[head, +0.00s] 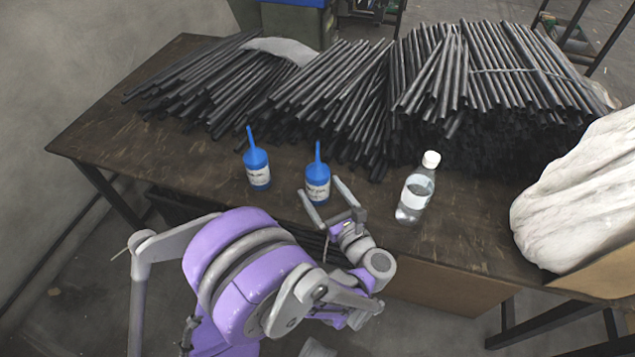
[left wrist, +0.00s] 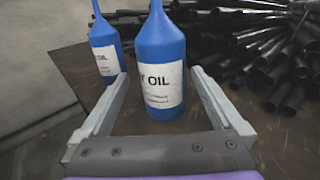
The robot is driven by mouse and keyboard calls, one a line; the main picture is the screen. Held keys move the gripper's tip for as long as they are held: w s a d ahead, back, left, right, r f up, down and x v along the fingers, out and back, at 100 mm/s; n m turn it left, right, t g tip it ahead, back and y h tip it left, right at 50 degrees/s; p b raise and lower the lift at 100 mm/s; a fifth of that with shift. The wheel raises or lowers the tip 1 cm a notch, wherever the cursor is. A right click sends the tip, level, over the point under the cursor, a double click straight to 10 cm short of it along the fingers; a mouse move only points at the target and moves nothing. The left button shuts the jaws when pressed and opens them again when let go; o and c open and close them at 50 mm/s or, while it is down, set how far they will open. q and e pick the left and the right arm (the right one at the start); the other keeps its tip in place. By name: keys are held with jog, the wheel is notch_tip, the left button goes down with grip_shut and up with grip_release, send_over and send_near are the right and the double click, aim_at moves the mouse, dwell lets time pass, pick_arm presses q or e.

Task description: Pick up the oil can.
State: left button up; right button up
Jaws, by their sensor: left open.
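Two blue oil cans with long spouts and white labels stand upright near the table's front edge. The right-hand oil can (head: 317,184) is just ahead of my left gripper (head: 329,200). In the left wrist view this can (left wrist: 160,62) stands in the middle, its label reading "OIL", with the open fingers (left wrist: 162,105) on either side of its lower part. The fingers are not closed on it. The left-hand oil can (head: 257,167) stands apart from it and also shows at the left of the wrist view (left wrist: 105,45). My right gripper is not in view.
A clear bottle (head: 415,190) with a white cap stands right of the gripper. Stacks of dark metal rods (head: 330,90) cover the back of the wooden table (head: 205,165). A white sack (head: 580,195) lies at the right. Bare tabletop lies left of the cans.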

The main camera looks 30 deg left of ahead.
aim_at(312, 172)
pick_arm(q)
jog(key=shift+r+b+x, duration=0.15)
jog(key=shift+x, duration=1.45)
jog(key=shift+r+b+x, duration=0.1)
jog(key=shift+b+x, duration=0.05)
jog(key=shift+x, duration=1.4)
jog(key=shift+w+d, duration=0.1)
jog(key=shift+w, duration=0.1)
grip_shut()
jog(key=shift+r, duration=0.1)
